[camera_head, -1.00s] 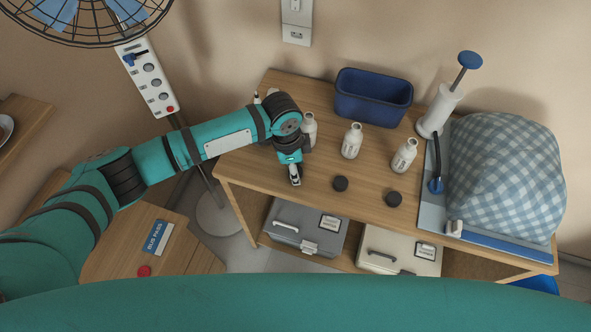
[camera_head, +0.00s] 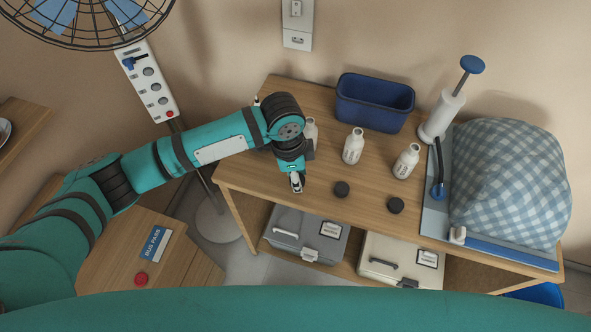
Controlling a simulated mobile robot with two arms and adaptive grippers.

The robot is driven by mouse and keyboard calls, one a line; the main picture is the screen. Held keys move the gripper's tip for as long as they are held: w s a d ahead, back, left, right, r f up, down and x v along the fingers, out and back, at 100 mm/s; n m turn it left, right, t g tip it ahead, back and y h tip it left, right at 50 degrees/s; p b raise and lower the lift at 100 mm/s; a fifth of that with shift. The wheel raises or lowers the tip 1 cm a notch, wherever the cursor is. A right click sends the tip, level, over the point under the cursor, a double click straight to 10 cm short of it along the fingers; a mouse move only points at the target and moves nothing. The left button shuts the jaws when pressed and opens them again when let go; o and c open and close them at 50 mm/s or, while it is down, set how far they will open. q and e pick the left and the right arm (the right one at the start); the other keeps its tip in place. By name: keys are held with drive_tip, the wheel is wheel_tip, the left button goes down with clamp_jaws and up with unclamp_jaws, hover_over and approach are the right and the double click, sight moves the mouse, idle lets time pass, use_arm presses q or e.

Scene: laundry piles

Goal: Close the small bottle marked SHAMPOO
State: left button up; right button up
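Three small white bottles stand upright on the wooden table: one partly hidden behind my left arm (camera_head: 311,132), a middle bottle (camera_head: 353,146) and a right bottle (camera_head: 406,161). The middle and right ones show open necks; their labels are too small to read, so I cannot tell which is marked SHAMPOO. Two dark round caps lie in front of them, a left cap (camera_head: 342,189) and a right cap (camera_head: 396,205). My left gripper (camera_head: 297,187) points down near the table's front edge, left of the caps; its fingers are too small to judge. My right gripper is not in view.
A blue bin (camera_head: 374,102) stands behind the bottles. A white pump (camera_head: 442,115) and a checked cloth bundle (camera_head: 510,185) on a board fill the table's right side. Grey and cream boxes (camera_head: 306,234) (camera_head: 401,260) sit on the shelf below.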

use_arm(q)
drive_tip(key=s+d+r+b, duration=0.1)
drive_tip(key=s, duration=1.2)
drive_tip(key=shift+r, duration=0.15)
drive_tip(key=shift+d, duration=0.1)
